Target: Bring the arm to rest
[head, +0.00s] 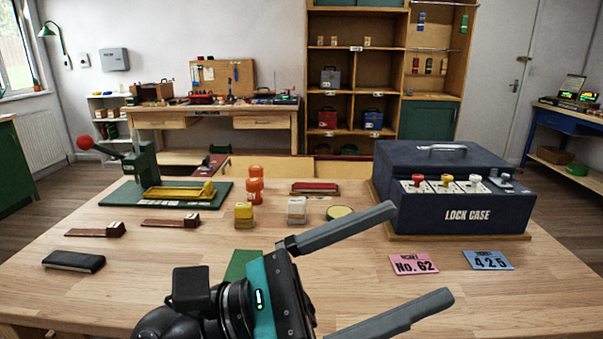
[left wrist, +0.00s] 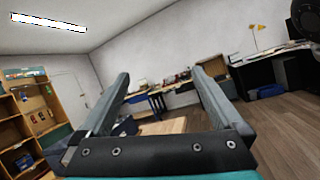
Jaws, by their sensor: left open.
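My left gripper (head: 418,262) is low in the head view, in front of and above the near part of the wooden table (head: 330,300). Its two long grey fingers are spread wide and point right, with nothing between them. In the left wrist view the open fingers (left wrist: 162,90) frame the far wall and part of the room, and hold nothing. My right gripper is in neither view.
The dark blue lock case (head: 465,215) stands at the table's right. Pink (head: 413,264) and blue (head: 488,261) tags lie before it. A green press (head: 142,165), orange (head: 255,185), yellow (head: 243,215) and white (head: 297,211) pieces, and a dark block (head: 74,261) stand left of it.

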